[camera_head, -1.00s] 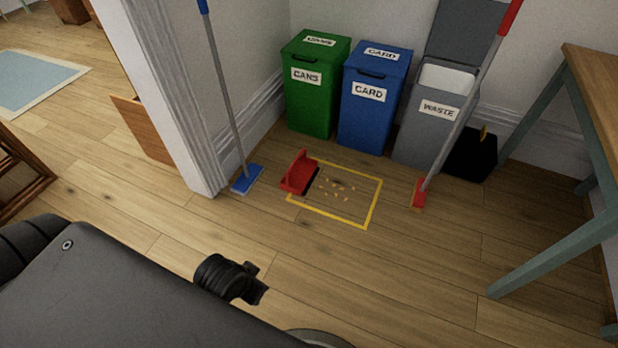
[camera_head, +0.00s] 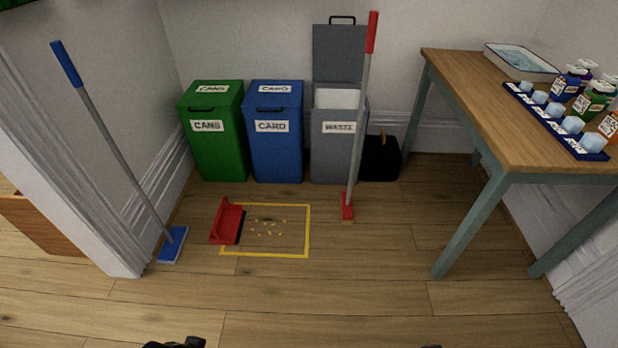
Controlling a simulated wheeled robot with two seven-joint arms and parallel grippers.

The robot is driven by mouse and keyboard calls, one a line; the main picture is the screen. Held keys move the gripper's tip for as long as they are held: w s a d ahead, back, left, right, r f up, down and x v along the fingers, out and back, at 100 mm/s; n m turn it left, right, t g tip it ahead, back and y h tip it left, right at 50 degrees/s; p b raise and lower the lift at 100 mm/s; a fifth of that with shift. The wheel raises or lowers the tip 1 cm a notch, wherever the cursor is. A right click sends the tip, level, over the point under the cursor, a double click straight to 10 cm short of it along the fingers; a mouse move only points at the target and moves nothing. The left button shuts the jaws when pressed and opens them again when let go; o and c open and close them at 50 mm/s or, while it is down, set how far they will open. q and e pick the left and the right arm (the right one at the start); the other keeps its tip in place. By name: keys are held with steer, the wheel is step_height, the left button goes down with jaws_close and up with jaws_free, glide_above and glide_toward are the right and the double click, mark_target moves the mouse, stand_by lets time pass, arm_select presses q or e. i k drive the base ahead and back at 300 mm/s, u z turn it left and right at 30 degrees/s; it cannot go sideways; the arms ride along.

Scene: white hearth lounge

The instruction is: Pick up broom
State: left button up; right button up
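A long-handled broom with a red grip, grey shaft and red head (camera_head: 347,207) stands nearly upright in front of the waste bin. Another long-handled tool with a blue grip and flat blue head (camera_head: 172,245) leans at the left by the wall corner. A red dustpan (camera_head: 227,222) sits at the left side of a yellow floor outline (camera_head: 308,232), with small crumbs (camera_head: 266,228) inside the outline. A dark part of my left gripper (camera_head: 176,343) shows at the bottom edge, apart from both tools; its fingers are mostly cut off. Only a dark sliver, seemingly my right gripper (camera_head: 430,346), shows at the bottom.
A green cans bin (camera_head: 214,145), a blue card bin (camera_head: 277,150) and a grey waste bin (camera_head: 335,155) with raised lid line the back wall. A black box (camera_head: 381,158) is beside them. A wooden table (camera_head: 470,85) with bottles stands right. The front floor is clear.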

mark_target(346, 211)
steer(key=u, duration=0.3)
steer(key=i, duration=1.25)
steer(key=z, duration=2.15)
